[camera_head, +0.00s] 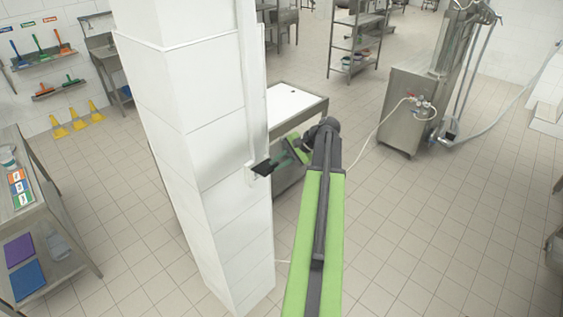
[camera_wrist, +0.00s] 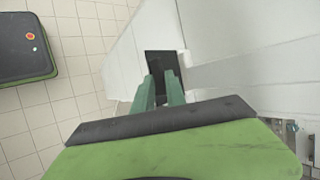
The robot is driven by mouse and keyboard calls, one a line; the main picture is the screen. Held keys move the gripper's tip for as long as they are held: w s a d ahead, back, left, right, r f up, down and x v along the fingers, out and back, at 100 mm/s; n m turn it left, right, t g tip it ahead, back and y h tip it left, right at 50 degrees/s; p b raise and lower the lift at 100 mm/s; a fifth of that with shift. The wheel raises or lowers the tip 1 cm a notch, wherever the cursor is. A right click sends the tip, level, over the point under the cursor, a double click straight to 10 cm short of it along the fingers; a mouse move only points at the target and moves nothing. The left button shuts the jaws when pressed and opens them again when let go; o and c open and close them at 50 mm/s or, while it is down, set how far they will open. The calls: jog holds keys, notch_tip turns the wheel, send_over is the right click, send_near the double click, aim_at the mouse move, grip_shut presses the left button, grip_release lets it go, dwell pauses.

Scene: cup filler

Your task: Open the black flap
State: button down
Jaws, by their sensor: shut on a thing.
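The black flap (camera_head: 264,168) sticks out from a small white box on the side of the white tiled pillar. In the wrist view the black flap (camera_wrist: 161,64) is a dark panel against the white surface, just beyond my fingertips. My gripper (camera_head: 277,161) reaches the flap from the right, with its green fingers at the flap's outer end. In the wrist view my gripper (camera_wrist: 160,84) has its two fingers close together with the flap's dark edge between them. The fingers hide part of the flap.
The white tiled pillar (camera_head: 225,190) stands close to my arm. A steel table (camera_head: 290,103) is behind the pillar. A steel machine (camera_head: 412,105) with hoses stands at the back right. A bench (camera_head: 48,215) with coloured boards is on the left.

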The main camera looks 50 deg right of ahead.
jog(key=shift+w+a+r, duration=0.1)
jog(key=shift+w+r, duration=0.1)
jog(key=shift+w, duration=0.45)
jog(key=c, duration=1.7)
grip_release()
jog(key=shift+o, duration=1.1)
jog(key=shift+w+f, duration=0.3)
jog(key=shift+w, duration=0.4)
jog(key=shift+s+r, duration=0.2)
jog(key=shift+s, duration=0.15)
jog(key=shift+c, duration=0.2)
jog(key=shift+w+f, duration=0.1)
jog(key=shift+w, duration=0.05)
